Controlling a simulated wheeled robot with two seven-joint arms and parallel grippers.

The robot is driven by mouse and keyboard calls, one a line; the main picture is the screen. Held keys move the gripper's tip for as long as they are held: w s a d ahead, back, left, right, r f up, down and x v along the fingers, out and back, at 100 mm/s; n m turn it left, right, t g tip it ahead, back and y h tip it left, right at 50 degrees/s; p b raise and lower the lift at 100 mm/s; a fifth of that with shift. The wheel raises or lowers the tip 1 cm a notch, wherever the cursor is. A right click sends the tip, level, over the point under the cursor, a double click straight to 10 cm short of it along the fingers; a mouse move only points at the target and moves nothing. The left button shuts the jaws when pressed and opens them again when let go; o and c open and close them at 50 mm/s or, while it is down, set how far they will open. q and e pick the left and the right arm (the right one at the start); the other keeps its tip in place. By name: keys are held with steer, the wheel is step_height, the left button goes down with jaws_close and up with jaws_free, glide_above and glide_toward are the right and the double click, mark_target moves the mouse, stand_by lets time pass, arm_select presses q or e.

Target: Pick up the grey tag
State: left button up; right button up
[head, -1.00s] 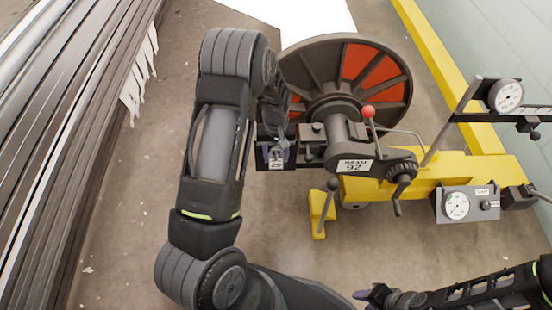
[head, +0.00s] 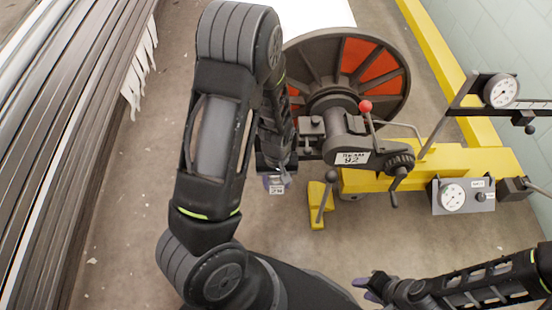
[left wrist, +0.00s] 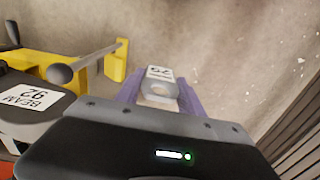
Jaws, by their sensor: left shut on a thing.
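The grey tag (left wrist: 160,91) has a white label with a short dark number that I cannot read for certain. It sits between the purple fingers of my left gripper (left wrist: 158,96), which is shut on it. In the head view the tag (head: 277,188) hangs just below my left gripper (head: 276,180), above the floor and apart from the machine. My arm hides part of that gripper. My right gripper (head: 369,289) is low in the head view, far from the tag; its finger gap is unclear.
The beam stand (head: 430,177) is yellow, with a "BEAM 92" label (head: 352,158), a red-knobbed lever (head: 366,107) and dials. A large flanged reel (head: 330,50) stands behind it. Dark rails (head: 60,130) run along the left. Bare floor lies between.

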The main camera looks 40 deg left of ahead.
arm_select(q)
steer(key=shift+s+d, duration=0.75)
steer(key=shift+s, duration=0.2)
steer(key=shift+s+d, duration=0.7)
steer(key=shift+s, duration=0.25)
